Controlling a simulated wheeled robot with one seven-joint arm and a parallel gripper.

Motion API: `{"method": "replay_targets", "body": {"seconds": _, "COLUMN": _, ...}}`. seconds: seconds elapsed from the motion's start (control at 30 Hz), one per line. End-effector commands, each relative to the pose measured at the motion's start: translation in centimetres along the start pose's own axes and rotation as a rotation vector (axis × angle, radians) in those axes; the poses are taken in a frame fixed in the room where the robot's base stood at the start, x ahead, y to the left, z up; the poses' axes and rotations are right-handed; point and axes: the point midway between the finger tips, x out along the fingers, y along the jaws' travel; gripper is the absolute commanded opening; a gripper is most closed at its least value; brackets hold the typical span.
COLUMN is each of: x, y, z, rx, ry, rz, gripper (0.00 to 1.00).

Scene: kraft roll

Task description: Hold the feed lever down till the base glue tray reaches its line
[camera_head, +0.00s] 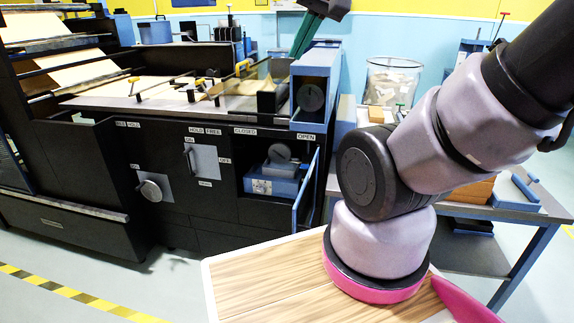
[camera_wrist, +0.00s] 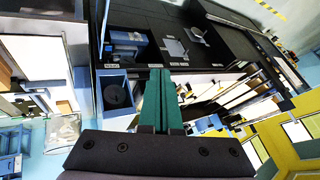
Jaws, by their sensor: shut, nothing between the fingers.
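My gripper (camera_head: 298,50) is at the top of the head view, above and behind the blue box at the machine's right end. In the wrist view its green fingers (camera_wrist: 158,72) are together and empty. A grey plate with a dark upright lever (camera_head: 188,160) is on the machine's black front; it also shows in the wrist view (camera_wrist: 174,48). Left of it is a round knob (camera_head: 151,190). A blue unit (camera_head: 276,178) sits in an open compartment to the right. I cannot tell for sure which is the feed lever or glue tray, and no fill line is readable.
The compartment's blue door (camera_head: 304,192) stands open. The blue box with a dark disc (camera_head: 312,95) rises above it. A side table with a clear bin (camera_head: 391,82) is at the right. A wood-topped surface (camera_head: 265,280) is in front; floor at lower left is clear.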

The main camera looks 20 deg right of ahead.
Motion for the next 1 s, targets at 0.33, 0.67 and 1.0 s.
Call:
{"method": "replay_targets", "body": {"seconds": 0.33, "x": 7.2, "y": 0.1, "z": -6.4, "rx": 0.079, "ry": 0.002, "rz": 0.017, "gripper": 0.00}}
{"method": "replay_targets", "body": {"seconds": 0.67, "x": 17.7, "y": 2.5, "z": -12.3, "rx": 0.161, "ry": 0.046, "rz": 0.090, "gripper": 0.00}}
{"method": "replay_targets", "body": {"seconds": 1.0, "x": 29.4, "y": 7.3, "z": -15.2, "rx": 0.194, "ry": 0.117, "rz": 0.217, "gripper": 0.00}}
